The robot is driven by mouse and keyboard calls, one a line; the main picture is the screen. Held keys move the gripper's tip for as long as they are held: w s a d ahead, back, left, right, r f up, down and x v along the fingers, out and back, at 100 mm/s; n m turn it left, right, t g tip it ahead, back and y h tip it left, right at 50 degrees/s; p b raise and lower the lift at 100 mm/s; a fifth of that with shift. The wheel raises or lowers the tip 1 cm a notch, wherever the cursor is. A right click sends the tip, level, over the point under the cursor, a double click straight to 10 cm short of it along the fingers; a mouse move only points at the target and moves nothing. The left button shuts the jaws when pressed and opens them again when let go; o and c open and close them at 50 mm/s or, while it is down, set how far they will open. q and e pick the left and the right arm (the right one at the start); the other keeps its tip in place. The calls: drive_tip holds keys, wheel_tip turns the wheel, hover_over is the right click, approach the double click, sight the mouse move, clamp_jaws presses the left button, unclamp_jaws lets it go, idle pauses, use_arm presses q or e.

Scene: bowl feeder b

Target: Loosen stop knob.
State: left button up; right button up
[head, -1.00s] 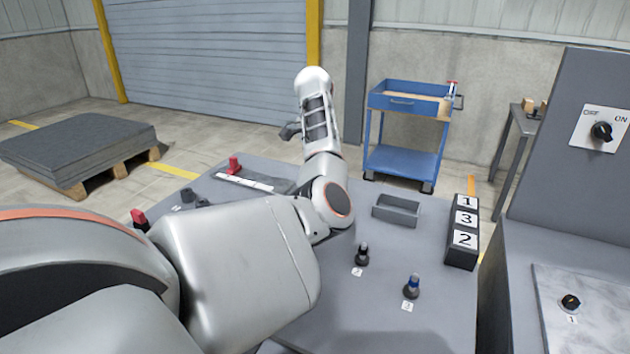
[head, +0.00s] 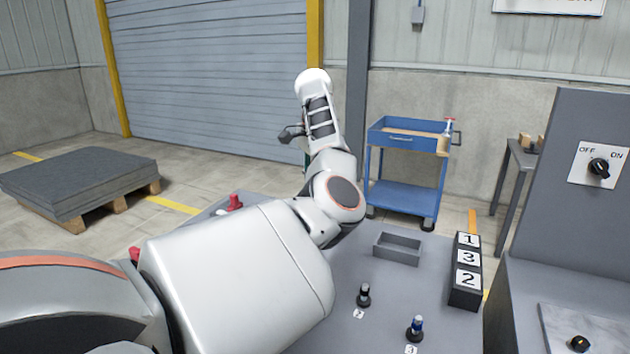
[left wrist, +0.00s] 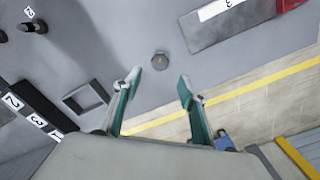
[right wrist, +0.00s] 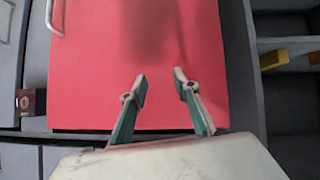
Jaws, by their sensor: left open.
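A small round grey knob (left wrist: 160,61) stands on the grey table top (left wrist: 125,35) in the left wrist view. It is seen from above, beyond and between my left fingertips. My left gripper (left wrist: 160,82) is open and empty, apart from the knob. In the head view my left arm hides this knob and most of that gripper. No label shows which knob is the stop knob. My right gripper (right wrist: 160,78) is open and empty before a red panel (right wrist: 90,80).
A grey open tray (head: 398,249) and a block numbered 1, 3, 2 (head: 466,272) stand on the table. Red knobs (head: 235,202) are at its left. An OFF/ON switch (head: 598,167) is on the right cabinet. A blue cart (head: 405,190) stands behind on the floor.

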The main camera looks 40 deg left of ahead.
use_arm(q)
drive_tip(key=shift+r, duration=1.6)
